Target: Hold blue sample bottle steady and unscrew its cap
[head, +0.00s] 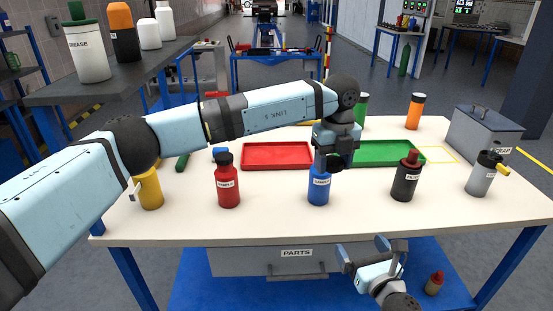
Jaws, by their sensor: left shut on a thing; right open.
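The blue sample bottle (319,188) stands upright on the white table, right of the picture's middle, with a label on its front. My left gripper (326,163) reaches over the table from the left and is shut on the upper part of the blue bottle. The fingers hide the bottle's neck, and I cannot make out its cap clearly. My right gripper (364,249) is open and empty. It is low in the picture, in front of the table's front edge, below and to the right of the blue bottle.
A red bottle (227,184) and yellow bottle (150,190) stand left; a black bottle (405,178) and grey bottle (482,176) stand right. Behind are a red tray (277,144), a green tray (400,147) and a grey box (484,133). The table front between bottles is clear.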

